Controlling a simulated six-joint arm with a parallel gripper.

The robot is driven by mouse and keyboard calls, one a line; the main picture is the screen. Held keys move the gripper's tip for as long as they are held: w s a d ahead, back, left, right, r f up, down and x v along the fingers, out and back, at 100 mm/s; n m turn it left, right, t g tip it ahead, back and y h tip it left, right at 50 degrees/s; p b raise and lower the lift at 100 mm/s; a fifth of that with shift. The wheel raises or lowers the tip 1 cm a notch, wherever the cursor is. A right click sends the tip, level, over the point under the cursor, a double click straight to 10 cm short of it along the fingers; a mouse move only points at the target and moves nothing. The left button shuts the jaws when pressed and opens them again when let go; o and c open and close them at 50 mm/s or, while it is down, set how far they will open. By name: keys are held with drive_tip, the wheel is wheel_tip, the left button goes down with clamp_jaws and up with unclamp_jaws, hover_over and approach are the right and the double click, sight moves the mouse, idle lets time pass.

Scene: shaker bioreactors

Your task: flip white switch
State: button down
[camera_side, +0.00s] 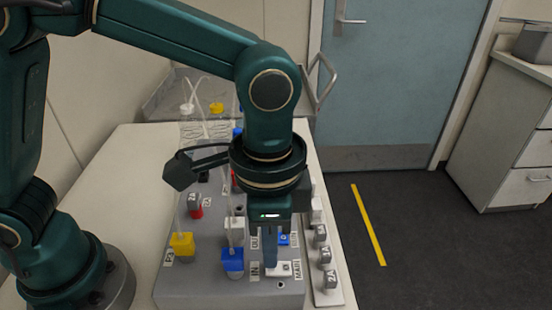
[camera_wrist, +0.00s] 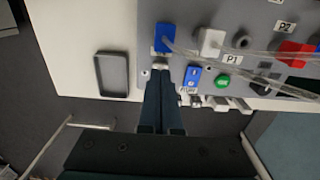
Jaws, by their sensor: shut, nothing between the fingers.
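The white switch (camera_side: 284,269) sits on the grey panel's front right corner, beside the MAIN label, in the side view. My gripper (camera_side: 270,264) points straight down with its fingers closed and empty. Its fingertips are at the left side of the white switch, very close to it; I cannot tell whether they touch. In the wrist view the closed fingertips (camera_wrist: 160,72) lie over the white switch (camera_wrist: 160,65), covering most of it. Whether the switch is tilted one way or the other is hidden.
A blue-capped fitting (camera_side: 232,260) stands just left of my fingers, with a white one (camera_side: 235,225) behind it and a yellow one (camera_side: 181,243) farther left. A blue switch (camera_wrist: 193,77) and green button (camera_wrist: 222,82) are close by. Thin tubes cross the panel.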

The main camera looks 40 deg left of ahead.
drive_tip(key=shift+f, duration=0.9)
idle(0.6)
drive_tip(key=shift+r, duration=3.5)
